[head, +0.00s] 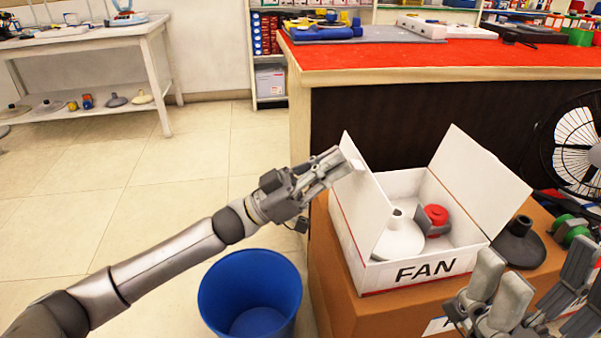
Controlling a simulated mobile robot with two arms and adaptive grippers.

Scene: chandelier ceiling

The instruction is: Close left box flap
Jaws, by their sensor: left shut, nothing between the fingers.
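A white open box (412,272) marked FAN stands on a brown cardboard box. Inside the box are a white cone-shaped base (398,238) and a red part (436,215). My right gripper (530,285) is open at the lower right, in front of the box.
The brown cardboard box (352,308) is beneath. A dark base (520,243) and a green part (571,230) lie right of the white box, near a black fan (575,150). A blue bin (250,290) stands at left. A red-topped counter (440,62) is behind.

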